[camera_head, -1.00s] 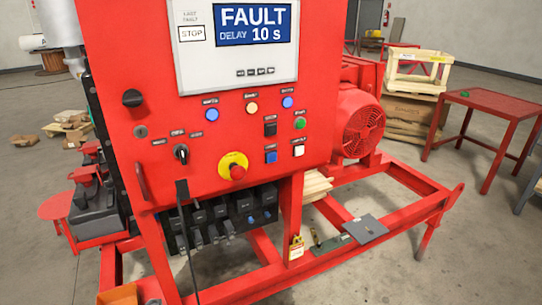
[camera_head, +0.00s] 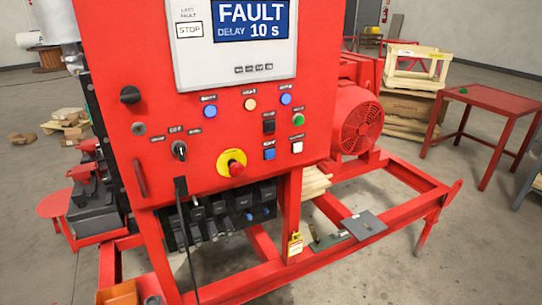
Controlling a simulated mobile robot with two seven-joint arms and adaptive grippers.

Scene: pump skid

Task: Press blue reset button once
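The red control panel (camera_head: 222,130) of the pump skid fills the middle of the head view. Two round blue lamps or buttons also show, one at the left (camera_head: 210,111) and one at the right (camera_head: 285,99). The small labels are too blurred to read, so I cannot tell by text which is the reset. The display (camera_head: 251,20) reads "FAULT DELAY 10 s". Neither of my grippers is in view.
A red emergency-stop knob (camera_head: 236,169) on a yellow ring sits below left of the blue square button. A green button (camera_head: 298,120) and a black switch (camera_head: 268,127) are just above it. The red frame (camera_head: 385,213) juts out at the right.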

